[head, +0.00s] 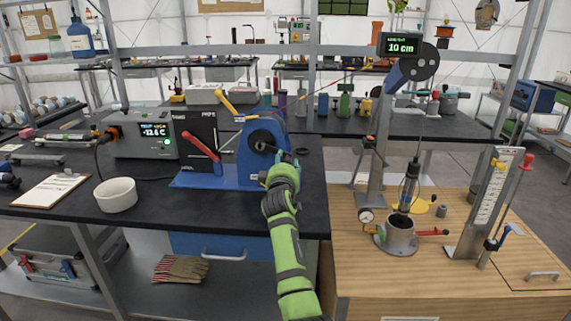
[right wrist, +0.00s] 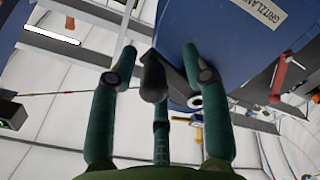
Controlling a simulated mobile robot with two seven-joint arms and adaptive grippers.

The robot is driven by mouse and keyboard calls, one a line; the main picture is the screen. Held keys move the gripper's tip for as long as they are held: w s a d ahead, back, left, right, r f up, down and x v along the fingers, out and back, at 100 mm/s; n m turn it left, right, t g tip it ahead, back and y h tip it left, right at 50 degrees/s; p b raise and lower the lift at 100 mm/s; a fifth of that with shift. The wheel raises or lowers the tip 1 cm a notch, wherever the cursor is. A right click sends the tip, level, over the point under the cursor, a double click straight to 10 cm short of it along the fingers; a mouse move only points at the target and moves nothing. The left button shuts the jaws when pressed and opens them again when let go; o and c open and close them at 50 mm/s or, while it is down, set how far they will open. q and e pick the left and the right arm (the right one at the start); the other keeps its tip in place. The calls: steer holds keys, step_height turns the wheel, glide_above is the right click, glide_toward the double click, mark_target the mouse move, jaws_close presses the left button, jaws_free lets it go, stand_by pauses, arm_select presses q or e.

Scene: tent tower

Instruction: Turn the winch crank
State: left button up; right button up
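The blue winch (head: 262,178) stands on the dark bench in the middle of the head view. It fills the upper right of the right wrist view (right wrist: 225,40). Its crank handle (right wrist: 153,80) is a dark rounded knob on a grey arm. My green right gripper (head: 283,160) is at the winch's right side and hides most of the crank in the head view. In the right wrist view my right gripper (right wrist: 160,82) is open, with its fingers spread on both sides of the knob and visible gaps. My left gripper is not in view.
A red lever (head: 201,146) and a yellow lever (head: 229,103) stand beside the winch. A white bowl (head: 116,194) and a temperature unit (head: 145,135) are to the left. A wooden cabinet (head: 440,265) with a post and instruments is to the right. A cable runs up to a pulley (head: 420,62).

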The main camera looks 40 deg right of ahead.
steer(key=shift+s+r, duration=0.1)
steer(key=shift+r, duration=0.05)
steer(key=shift+s+a, duration=0.15)
steer(key=shift+a, duration=0.05)
steer(key=v, duration=1.1)
steer(key=shift+a, duration=0.2)
stand_by(0.7)
